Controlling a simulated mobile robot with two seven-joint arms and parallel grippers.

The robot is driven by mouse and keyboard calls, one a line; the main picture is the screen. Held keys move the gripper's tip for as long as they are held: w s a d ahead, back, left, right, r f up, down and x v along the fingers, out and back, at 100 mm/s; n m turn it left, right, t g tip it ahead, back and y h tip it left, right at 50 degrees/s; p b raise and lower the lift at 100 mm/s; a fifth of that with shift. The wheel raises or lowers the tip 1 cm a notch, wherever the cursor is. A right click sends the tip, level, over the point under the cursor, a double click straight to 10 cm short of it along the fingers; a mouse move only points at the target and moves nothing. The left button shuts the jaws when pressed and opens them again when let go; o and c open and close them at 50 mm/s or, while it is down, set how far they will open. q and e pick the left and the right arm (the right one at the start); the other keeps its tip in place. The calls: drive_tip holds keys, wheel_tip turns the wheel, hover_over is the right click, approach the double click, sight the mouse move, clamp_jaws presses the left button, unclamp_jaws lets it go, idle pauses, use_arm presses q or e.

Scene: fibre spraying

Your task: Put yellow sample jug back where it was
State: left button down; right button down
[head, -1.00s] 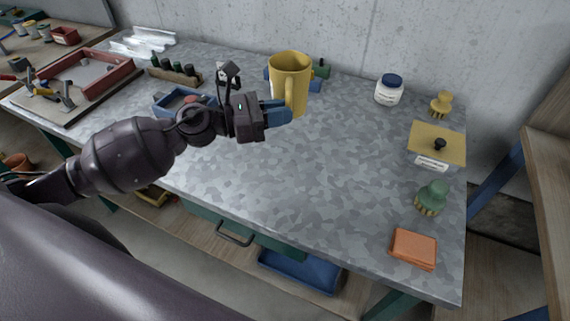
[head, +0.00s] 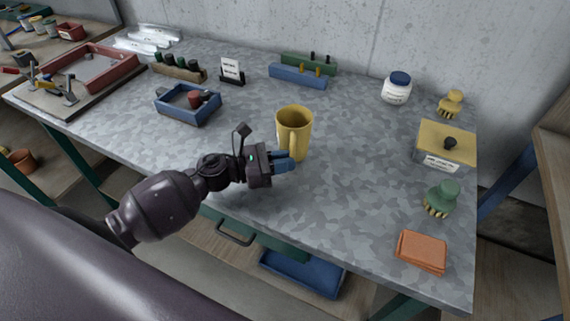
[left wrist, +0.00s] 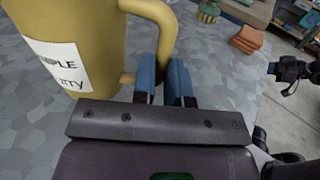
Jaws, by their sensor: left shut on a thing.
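The yellow sample jug (head: 295,127) is upright over the middle of the grey worktop; I cannot tell whether its base touches the surface. My left gripper (head: 286,161) is at the jug's near side, shut on its handle. In the left wrist view the jug (left wrist: 112,40) fills the left, with a white label partly reading "PLE". There the blue fingers of my left gripper (left wrist: 165,78) close around the lower part of the handle. My right gripper is not clearly in the head view.
A blue tray (head: 161,106) stands left of the jug. Blue and green racks (head: 297,78), a small sign (head: 231,70) and a white jar (head: 396,90) stand at the back. A yellow box (head: 446,146), brushes and an orange cloth (head: 421,252) line the right. The front middle is clear.

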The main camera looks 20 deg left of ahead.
use_arm(q)
drive_tip(key=shift+f, duration=0.6)
drive_tip(key=shift+f, duration=0.1)
drive_tip(key=c, duration=1.1)
unclamp_jaws()
drive_tip(key=shift+c, duration=0.2)
